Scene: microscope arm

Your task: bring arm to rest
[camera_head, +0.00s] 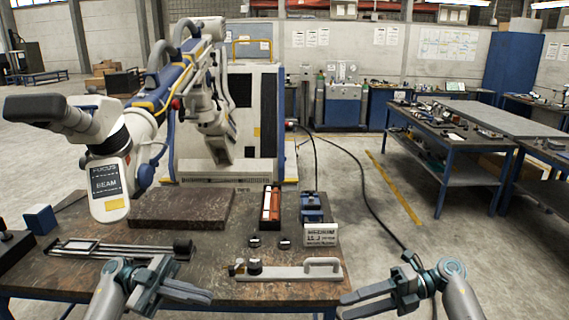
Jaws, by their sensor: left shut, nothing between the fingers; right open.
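A white and blue jointed microscope arm (172,82) reaches from a white cabinet stand (257,125) behind the bench toward the left. Its microscope head (108,175) has dark eyepieces (48,110) and a panel marked FOCUS and BEAM. The head hangs over the left part of the bench, apart from the top as far as I can tell. My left gripper (204,295) is shut and empty at the bench's front, well below and right of the head. My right gripper (344,305) is open and empty near the bench's front right corner. Neither touches the microscope arm.
The dark bench (215,270) holds a brown slab (180,208), a white bar with a handle (290,272), a railed tool (120,250), a narrow tray (267,232), a blue device (311,208), a sign (321,233) and a blue cube (40,219). Floor right of it is mostly clear, crossed by a cable.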

